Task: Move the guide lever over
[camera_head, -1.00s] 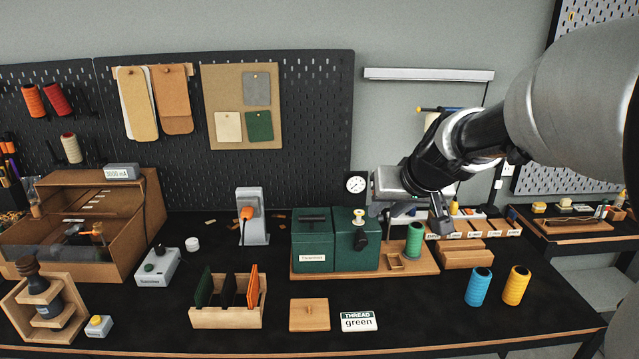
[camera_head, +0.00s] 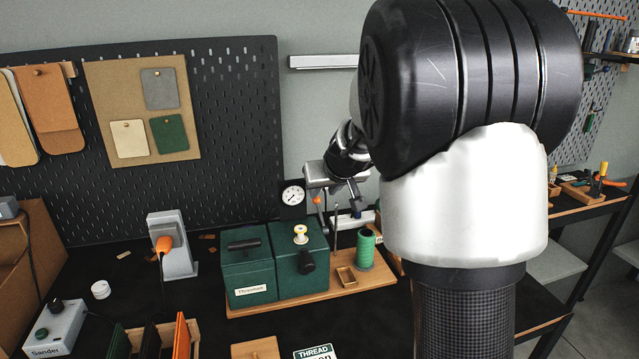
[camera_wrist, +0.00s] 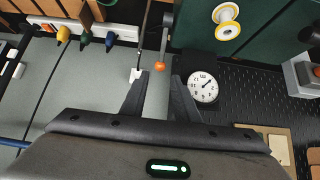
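In the head view a thin lever with an orange knob (camera_head: 317,200) stands at the right rear of the green threading machine (camera_head: 275,268). In the wrist view the orange knob (camera_wrist: 160,66) is at the end of its rod, in line with the gap between my fingertips. My gripper (camera_wrist: 161,76) is open, with one finger on each side of that gap. I cannot tell whether a finger touches the knob. A thin rod with a white end (camera_wrist: 136,74) is beside the left fingertip. In the head view my gripper (camera_head: 338,197) is small and partly hidden.
A green thread spool (camera_head: 365,250) stands on the machine's wooden base, right of the machine. My arm hides the bench's right side.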

